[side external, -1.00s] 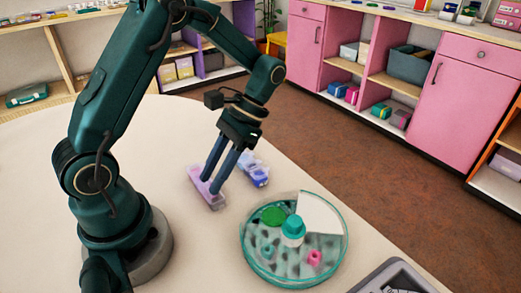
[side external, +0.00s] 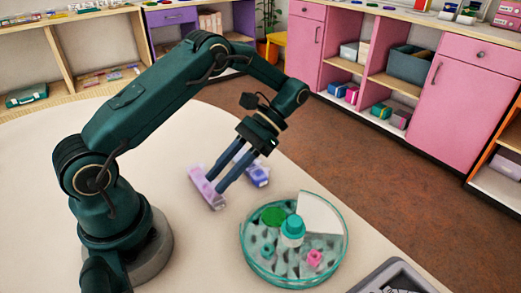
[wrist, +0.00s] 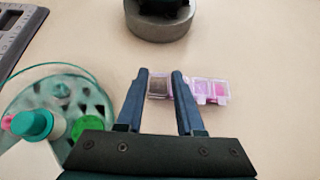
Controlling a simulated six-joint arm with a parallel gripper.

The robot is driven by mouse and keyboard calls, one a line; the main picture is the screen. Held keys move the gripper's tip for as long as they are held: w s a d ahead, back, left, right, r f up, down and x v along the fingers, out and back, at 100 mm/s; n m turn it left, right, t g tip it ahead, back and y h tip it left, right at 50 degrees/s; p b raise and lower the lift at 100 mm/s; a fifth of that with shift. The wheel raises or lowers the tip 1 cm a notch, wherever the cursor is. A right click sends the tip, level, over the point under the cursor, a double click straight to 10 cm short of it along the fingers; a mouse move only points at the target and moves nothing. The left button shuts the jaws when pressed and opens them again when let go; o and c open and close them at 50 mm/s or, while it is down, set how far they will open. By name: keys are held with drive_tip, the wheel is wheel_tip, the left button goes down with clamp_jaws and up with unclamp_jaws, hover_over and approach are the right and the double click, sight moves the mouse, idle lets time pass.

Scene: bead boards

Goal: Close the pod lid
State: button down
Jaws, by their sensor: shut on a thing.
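The pod is a pale pink-lilac box with several compartments (side external: 217,203), lying on the table in front of my arm's base. In the wrist view the pod (wrist: 216,91) shows pink compartments right of my fingers and a dark-filled compartment between them. My gripper (side external: 213,185) reaches down at a slant with both fingertips at the pod. In the wrist view my gripper (wrist: 160,76) has its fingers a short way apart, one on each side of the dark compartment. It is shut on part of the pod; whether lid or body I cannot tell. The fingers hide some of the pod.
A blue-purple box (side external: 260,175) lies close behind the pod. A round teal-rimmed clear tray (side external: 243,253) to the right holds a teal-capped bottle (side external: 293,230), a green disc (side external: 273,215) and a pink piece (side external: 315,257). A grey tray (side external: 385,276) is at the front right. The table left of the pod is clear.

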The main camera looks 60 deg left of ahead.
drive_tip(key=c, duration=0.9)
unclamp_jaws()
drive_tip(key=shift+o, duration=0.2)
drive_tip(key=shift+f+t, duration=0.3)
drive_tip(key=shift+f, duration=0.05)
drive_tip(key=shift+w+r+t, duration=0.3)
drive_tip(key=shift+r+t, duration=0.2)
drive_tip(key=shift+t, duration=0.2)
wheel_tip(320, 180, up, 6)
drive_tip(key=t, duration=0.4)
drive_tip(key=shift+w+x, duration=0.15)
drive_tip(key=shift+x, duration=1.15)
drive_tip(key=shift+w+x, duration=0.1)
drive_tip(key=shift+x, duration=1.2)
drive_tip(key=shift+f, duration=0.1)
